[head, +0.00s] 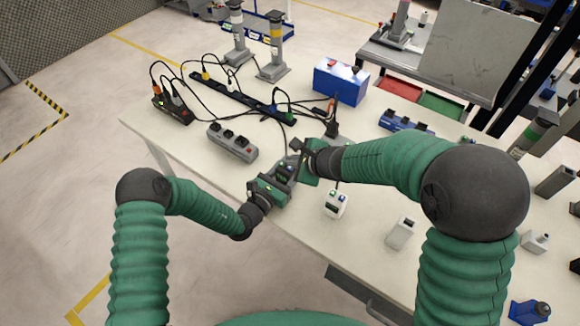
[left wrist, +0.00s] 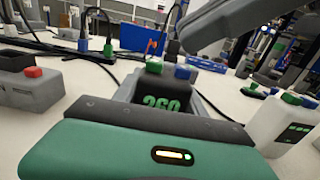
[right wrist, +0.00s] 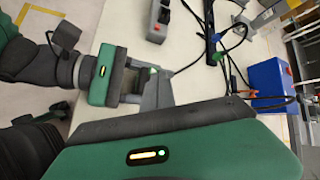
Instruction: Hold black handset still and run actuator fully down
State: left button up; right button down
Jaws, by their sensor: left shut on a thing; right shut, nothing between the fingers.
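The black handset (head: 287,168) is upright in my left gripper (head: 283,178) near the table's front edge. In the left wrist view the handset (left wrist: 162,103) shows green digits that look like 260, with a green and a blue button on top. My right gripper (head: 299,150) is shut and empty, just beside and above the handset; its dark fingers (left wrist: 228,22) cross the upper right of the left wrist view. I cannot tell whether they touch a button. Column actuators stand at the far side, one with a yellow band (head: 274,55) and one with a white band (head: 237,35).
A white handset (head: 335,204) stands just right of my left gripper, and another pale one (head: 400,232) further right.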

jog(key=shift+r, duration=0.15)
notch_tip(320, 180, up, 5)
jog(key=shift+f, duration=0.1)
dwell(0.6)
dwell(0.4)
pick_arm(q)
jog(key=o, duration=1.6)
jog(key=shift+c, duration=0.2)
